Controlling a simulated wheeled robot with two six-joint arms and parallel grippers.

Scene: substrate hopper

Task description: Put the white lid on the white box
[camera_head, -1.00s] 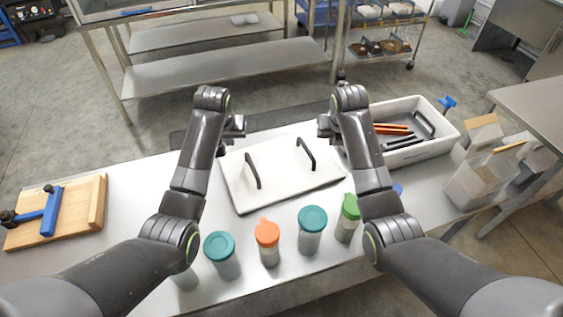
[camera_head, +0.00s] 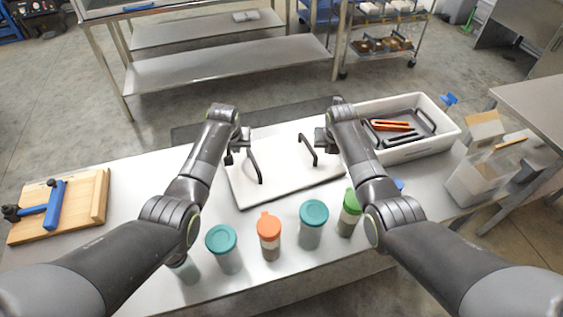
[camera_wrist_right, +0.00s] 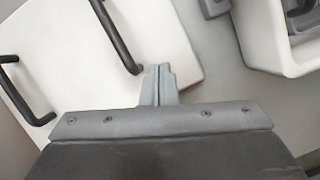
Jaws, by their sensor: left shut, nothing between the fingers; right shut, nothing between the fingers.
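The white lid (camera_head: 285,182) is a flat panel with two black handles, the left handle (camera_head: 254,166) and the right handle (camera_head: 308,150). It lies in the middle of the table and also shows in the right wrist view (camera_wrist_right: 72,45). The white box (camera_head: 408,153) stands open to its right, partly behind my right arm; its rim and wall show in the wrist view (camera_wrist_right: 257,40). My left gripper (camera_head: 235,156) is shut and empty, close to the left handle. My right gripper (camera_head: 322,150), seen in the wrist view (camera_wrist_right: 158,72), is shut and empty, close to the right handle.
Inside the box are orange (camera_head: 390,126) and dark items. Several lidded jars stand along the front, including an orange-topped one (camera_head: 269,236). A wooden board (camera_head: 88,196) with a blue tool is at left. A clear container (camera_head: 478,182) stands at right.

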